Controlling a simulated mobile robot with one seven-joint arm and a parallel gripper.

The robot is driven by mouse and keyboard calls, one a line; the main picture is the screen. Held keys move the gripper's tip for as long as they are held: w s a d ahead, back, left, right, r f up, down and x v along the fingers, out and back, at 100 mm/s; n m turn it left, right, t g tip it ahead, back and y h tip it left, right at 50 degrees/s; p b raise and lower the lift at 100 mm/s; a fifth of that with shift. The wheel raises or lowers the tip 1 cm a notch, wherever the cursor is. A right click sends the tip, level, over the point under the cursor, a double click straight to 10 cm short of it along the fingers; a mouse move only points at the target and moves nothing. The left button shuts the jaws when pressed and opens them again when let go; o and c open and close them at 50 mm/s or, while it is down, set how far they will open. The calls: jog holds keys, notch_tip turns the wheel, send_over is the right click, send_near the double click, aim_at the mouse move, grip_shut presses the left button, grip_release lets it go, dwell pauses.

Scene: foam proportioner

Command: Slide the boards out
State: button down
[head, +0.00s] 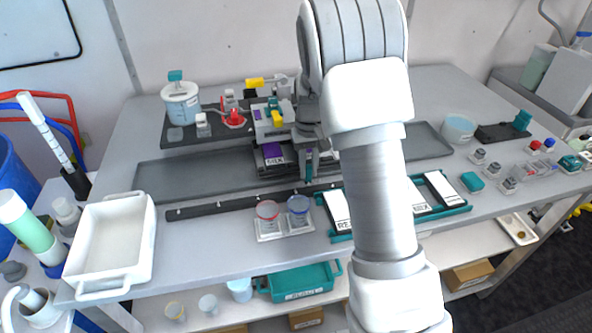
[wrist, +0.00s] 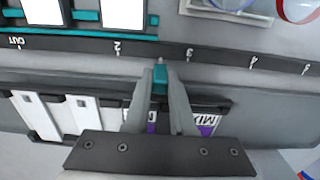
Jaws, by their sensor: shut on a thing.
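My gripper (head: 308,172) is low over the grey tray strip, beside a dark block (head: 272,158) with a purple-edged label. In the wrist view my gripper (wrist: 160,88) is shut on a small teal tab (wrist: 160,77). The "MIX" label (wrist: 207,121) shows partly behind the fingers; what the tab joins is hidden. White-faced boards (wrist: 50,115) lie left of the fingers in the wrist view. More white boards (head: 440,188) lie in a teal rack (head: 457,210) at the front; my arm hides its middle.
A black rail marked with numbers (wrist: 220,58) runs in front of the tray strip (head: 210,178). Two cups, red-rimmed (head: 268,211) and blue-rimmed (head: 298,207), stand near the front edge. A white bin (head: 108,245) is at left. A beaker (head: 181,103) stands behind.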

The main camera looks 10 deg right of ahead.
jog(key=d, duration=2.1)
jog(key=shift+d+r+p, duration=0.1)
jog(key=shift+d+p, duration=0.15)
jog(key=shift+p, duration=0.05)
jog(key=shift+d, duration=0.1)
jog(key=c, duration=0.8)
grip_release()
jog(key=shift+d, duration=0.1)
jog(key=shift+o, duration=0.2)
jog(key=shift+r, duration=0.2)
notch_tip(320, 180, up, 17)
jog(key=p, duration=0.1)
